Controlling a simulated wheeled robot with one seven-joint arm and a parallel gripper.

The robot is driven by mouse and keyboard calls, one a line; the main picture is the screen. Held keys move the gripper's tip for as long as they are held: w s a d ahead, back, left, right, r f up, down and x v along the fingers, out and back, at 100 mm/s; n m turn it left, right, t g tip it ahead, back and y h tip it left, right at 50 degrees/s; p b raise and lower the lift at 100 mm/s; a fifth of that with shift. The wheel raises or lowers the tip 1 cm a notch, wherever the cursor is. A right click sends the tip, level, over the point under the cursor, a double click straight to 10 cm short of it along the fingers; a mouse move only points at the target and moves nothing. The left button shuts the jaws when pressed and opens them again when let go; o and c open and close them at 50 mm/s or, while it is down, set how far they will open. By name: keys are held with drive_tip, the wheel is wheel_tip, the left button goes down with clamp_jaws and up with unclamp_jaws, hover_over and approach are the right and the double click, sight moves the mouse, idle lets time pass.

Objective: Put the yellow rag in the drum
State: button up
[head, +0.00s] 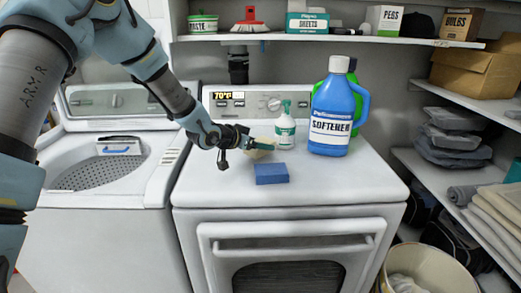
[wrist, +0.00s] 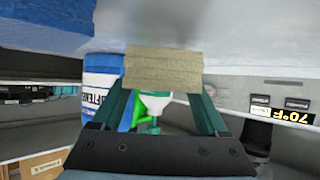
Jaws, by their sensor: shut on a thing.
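The yellow rag (head: 259,153) is a small pale tan block-like piece at the top of the white dryer. My gripper (head: 268,147) is at it, its teal fingers shut on it. In the wrist view the rag (wrist: 163,68) sits between the two finger ends of the gripper (wrist: 162,88). I cannot tell whether the rag still touches the dryer top. The drum (head: 90,176) is the perforated tub in the open-topped washer at the left, apart from my gripper. My arm passes above the washer's right side.
A blue sponge-like block (head: 271,173) lies just in front of the rag. A green-and-white spray bottle (head: 285,130), a blue softener jug (head: 333,112) and a green bottle (head: 322,82) stand behind and right. A shelf (head: 330,38) hangs above. The dryer's front left top (head: 205,190) is clear.

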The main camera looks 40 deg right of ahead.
drive_tip(key=shift+f, duration=1.5)
drive_tip(key=o, duration=1.4)
drive_tip(key=shift+r+p, duration=0.25)
drive_tip(key=shift+p, duration=0.1)
drive_tip(key=shift+a, duration=0.35)
drive_tip(key=b+v, duration=0.3)
drive_tip(key=v, duration=0.8)
drive_tip(key=shift+a+r, duration=0.1)
drive_tip(key=shift+r, duration=0.15)
